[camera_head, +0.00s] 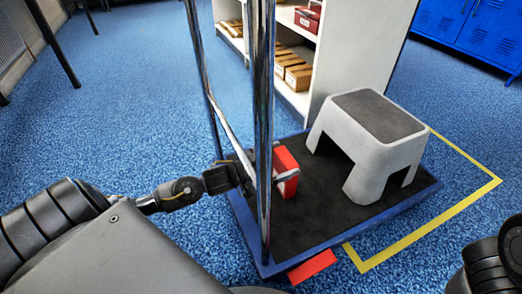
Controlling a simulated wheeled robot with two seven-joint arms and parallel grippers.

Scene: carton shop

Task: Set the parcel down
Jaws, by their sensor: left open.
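A small red parcel (287,166) stands on the black platform of a blue-edged cart (295,228), near its left side. My left gripper (278,164) reaches past the cart's chrome handle (263,110) to the parcel. Its jaws are open, with a finger showing at the parcel's near side. The upright chrome post hides part of the gripper, so I cannot tell whether the fingers touch the parcel. At the lower right only a dark part of my right arm shows; the right gripper is out of view.
A grey step stool (372,138) fills the cart's right part. A red piece (312,266) sits at the cart's near edge. A white shelf (345,50) with boxes stands behind. Yellow tape (425,226) marks the blue carpet; blue lockers (470,32) stand far right.

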